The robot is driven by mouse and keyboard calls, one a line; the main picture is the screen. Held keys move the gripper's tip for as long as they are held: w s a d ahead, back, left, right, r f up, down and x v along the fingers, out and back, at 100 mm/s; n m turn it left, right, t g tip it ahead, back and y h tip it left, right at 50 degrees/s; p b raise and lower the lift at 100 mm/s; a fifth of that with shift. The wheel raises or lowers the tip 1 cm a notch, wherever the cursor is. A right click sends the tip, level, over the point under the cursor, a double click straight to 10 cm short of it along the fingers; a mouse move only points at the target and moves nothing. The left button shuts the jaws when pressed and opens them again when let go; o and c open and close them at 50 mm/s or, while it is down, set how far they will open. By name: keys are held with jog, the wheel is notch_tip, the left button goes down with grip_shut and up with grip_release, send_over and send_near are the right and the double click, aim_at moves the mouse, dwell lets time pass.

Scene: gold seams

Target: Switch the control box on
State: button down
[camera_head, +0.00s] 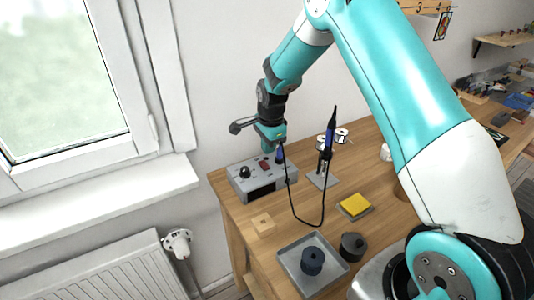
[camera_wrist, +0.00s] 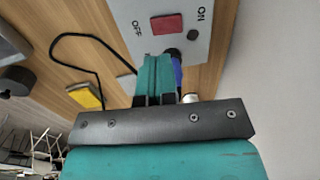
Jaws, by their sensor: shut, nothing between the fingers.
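The control box (camera_head: 240,187) is a grey box at the back left of the wooden table, with a black knob (camera_head: 244,172) and a red switch (camera_head: 265,164) on its top. In the wrist view the red switch (camera_wrist: 167,23) sits between the printed words OFF and ON on the grey panel (camera_wrist: 196,52). Which way the switch is tipped I cannot tell. My gripper (camera_head: 268,149) points down just above the box, near the switch. In the wrist view its fingers (camera_wrist: 156,62) are shut together and empty, close to the switch; contact is not clear.
The window wall is left.

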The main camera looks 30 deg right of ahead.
notch_tip(320, 180, up, 8)
jog(key=s+b, duration=0.1)
jog(key=shift+s+f, duration=0.15)
jog(key=shift+b, duration=0.4)
